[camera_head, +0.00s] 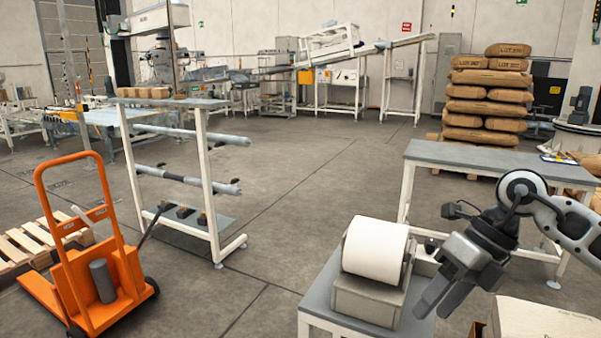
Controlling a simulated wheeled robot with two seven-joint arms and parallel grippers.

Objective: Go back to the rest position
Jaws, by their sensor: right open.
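My right gripper (437,297) comes in from the right on its white and grey arm. Its fingers point down and left, and it is open with nothing seen between the fingers. It hangs in front of the right side of a small grey stand (318,300). A white paper roll (375,250) lies on a grey holder (366,301) on that stand, just left of the gripper. I cannot tell whether the gripper touches the stand. My left gripper is not in view.
A grey-topped table (470,158) stands behind my right arm. A pale sack or box (545,318) is at the lower right. An orange pallet jack (95,260) and a white rack (208,170) are at the left. Stacked brown sacks (485,107) stand behind. The middle floor is clear.

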